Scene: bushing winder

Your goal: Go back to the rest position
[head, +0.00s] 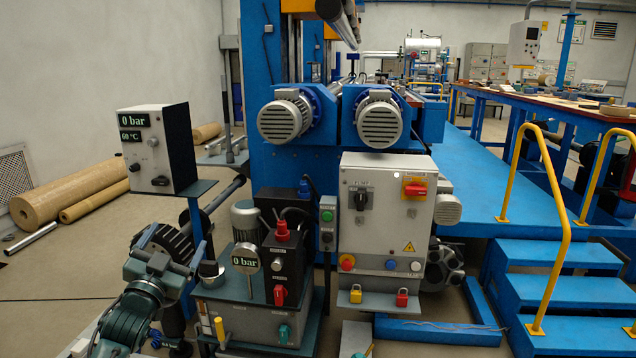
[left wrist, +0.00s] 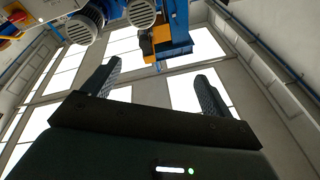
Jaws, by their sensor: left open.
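My left gripper (head: 172,242) is at the lower left of the head view, on my green-grey arm, pointing up beside the hydraulic unit and below the gauge box. In the left wrist view its two ribbed dark fingers (left wrist: 156,88) stand wide apart with nothing between them. That view looks up past the fingers toward bright windows and the upper part of the machine. My right gripper is in neither view.
The gauge box (head: 158,150) stands above my left gripper. The hydraulic unit (head: 255,310) with a red cap and levers is just right of it. A grey control cabinet (head: 386,215) stands mid-picture. Blue steps (head: 556,290) with yellow rails are at right; cardboard rolls (head: 70,190) lie left.

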